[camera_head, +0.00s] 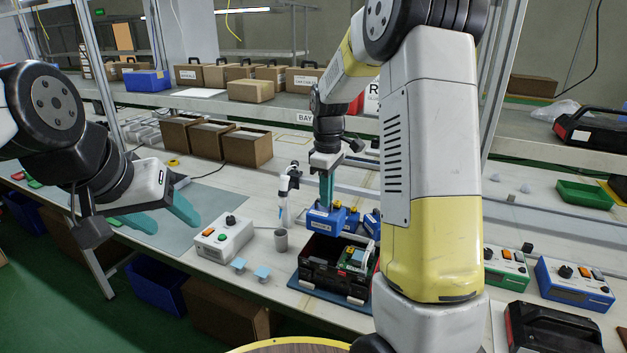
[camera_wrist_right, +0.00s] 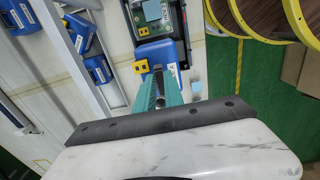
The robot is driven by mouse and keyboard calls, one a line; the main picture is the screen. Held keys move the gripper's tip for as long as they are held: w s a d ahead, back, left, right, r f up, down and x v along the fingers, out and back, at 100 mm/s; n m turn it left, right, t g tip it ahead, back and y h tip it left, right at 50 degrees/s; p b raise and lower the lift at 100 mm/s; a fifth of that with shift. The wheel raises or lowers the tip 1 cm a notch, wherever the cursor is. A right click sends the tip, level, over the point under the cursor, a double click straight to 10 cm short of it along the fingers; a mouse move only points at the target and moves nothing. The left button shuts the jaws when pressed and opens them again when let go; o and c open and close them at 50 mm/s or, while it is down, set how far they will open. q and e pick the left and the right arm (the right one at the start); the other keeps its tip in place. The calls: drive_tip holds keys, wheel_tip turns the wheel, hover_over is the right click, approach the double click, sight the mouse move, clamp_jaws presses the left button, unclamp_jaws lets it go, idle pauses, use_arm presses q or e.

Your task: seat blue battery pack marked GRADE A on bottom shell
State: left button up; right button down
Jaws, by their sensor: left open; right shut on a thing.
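My right gripper (camera_head: 327,200) points down with its teal fingers shut on a blue battery pack (camera_head: 322,219). The pack has yellow terminals and a white label too small to read surely. It is over the rear part of the black bottom shell (camera_head: 320,283); whether it touches the shell I cannot tell. A green circuit board (camera_head: 354,258) sits at the shell's right side. In the right wrist view the pack (camera_wrist_right: 168,55) shows between the fingers (camera_wrist_right: 168,92), beside the shell (camera_wrist_right: 158,30). My left gripper (camera_head: 165,216) is open and empty over the grey mat at the left.
Other blue packs (camera_head: 372,223) stand just behind the shell; several show in the right wrist view (camera_wrist_right: 80,31). A control box (camera_head: 222,238), a grey cup (camera_head: 281,240) and light-blue blocks (camera_head: 262,273) stand left of the shell. The grey mat (camera_head: 200,200) has free room.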

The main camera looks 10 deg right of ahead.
drive_tip(key=shift+f, duration=2.6)
drive_tip(key=shift+f, duration=0.1)
wheel_tip(320, 180, down, 8)
drive_tip(key=shift+f, duration=0.2)
idle(0.3)
drive_tip(key=shift+f, duration=0.6)
idle(1.1)
drive_tip(key=c, duration=1)
unclamp_jaws()
drive_tip(key=shift+o, duration=0.2)
drive_tip(key=shift+r, duration=0.1)
approach(326, 210)
drive_tip(key=shift+f, duration=2.65)
